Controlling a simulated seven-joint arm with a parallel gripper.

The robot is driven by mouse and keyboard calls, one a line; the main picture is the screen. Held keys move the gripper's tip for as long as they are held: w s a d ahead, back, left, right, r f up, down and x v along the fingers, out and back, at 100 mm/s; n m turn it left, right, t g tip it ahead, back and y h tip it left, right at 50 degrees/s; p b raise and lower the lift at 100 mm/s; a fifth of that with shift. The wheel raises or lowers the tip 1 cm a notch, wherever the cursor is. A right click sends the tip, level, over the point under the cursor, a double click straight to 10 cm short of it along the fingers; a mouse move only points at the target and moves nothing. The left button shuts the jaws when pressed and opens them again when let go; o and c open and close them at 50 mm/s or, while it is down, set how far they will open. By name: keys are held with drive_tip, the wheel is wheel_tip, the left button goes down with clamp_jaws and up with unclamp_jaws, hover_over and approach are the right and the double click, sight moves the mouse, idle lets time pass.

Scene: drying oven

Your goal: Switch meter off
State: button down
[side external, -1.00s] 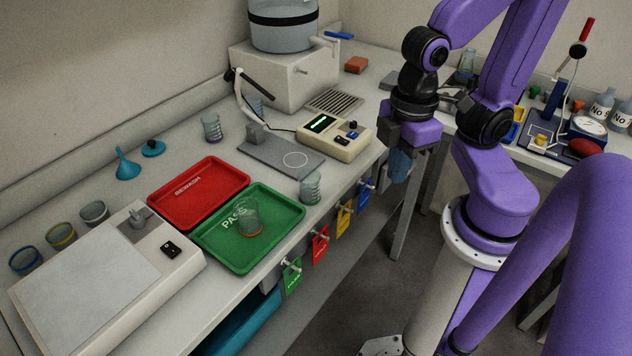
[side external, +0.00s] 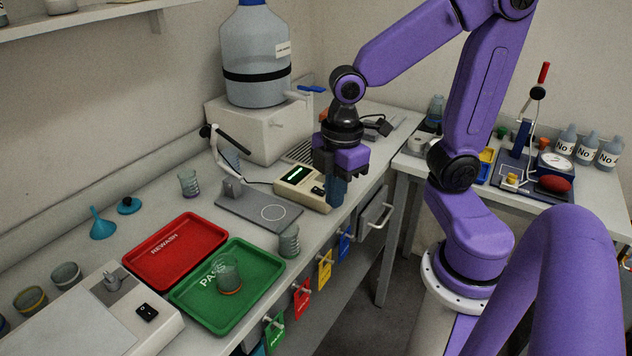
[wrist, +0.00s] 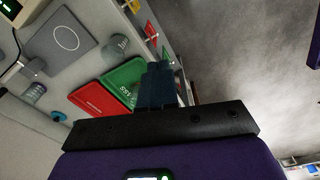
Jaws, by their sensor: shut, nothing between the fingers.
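The cream meter (side external: 304,187) stands on the bench behind the grey stand base, its small display lit green. Its buttons are on the top face, and its right end is partly hidden behind my gripper. In the wrist view only a corner of the meter (wrist: 14,14) shows at the upper left. My gripper (side external: 337,203) points down at the meter's right end, near the bench's front edge, with its blue fingers together and empty. The fingers also show in the wrist view (wrist: 158,78). I cannot tell whether they touch the meter.
The grey stand base (side external: 240,205) carries a probe arm. A glass beaker (side external: 289,241) stands near the front edge. The red tray (side external: 176,250) and green tray (side external: 205,307) lie to the left, with a beaker (side external: 228,275) in the green one. A water carboy (side external: 255,55) rises behind.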

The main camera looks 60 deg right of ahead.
drive_tip(key=w+d+n, duration=0.2)
drive_tip(key=w+d, duration=0.6)
drive_tip(key=w, duration=0.2)
drive_tip(key=n+t, duration=0.1)
drive_tip(key=n, duration=0.1)
hover_over(317, 189)
drive_tip(key=s, duration=0.2)
drive_tip(key=shift+w+f, duration=0.1)
drive_tip(key=shift+w, duration=0.05)
drive_tip(key=f, duration=0.4)
drive_tip(key=w+f, duration=0.1)
drive_tip(key=f, duration=0.9)
drive_tip(key=shift+w, duration=0.35)
drive_tip(key=shift+f, duration=0.15)
drive_tip(key=shift+s, duration=0.1)
drive_tip(key=shift+s, duration=0.7)
drive_tip(key=shift+w, duration=0.1)
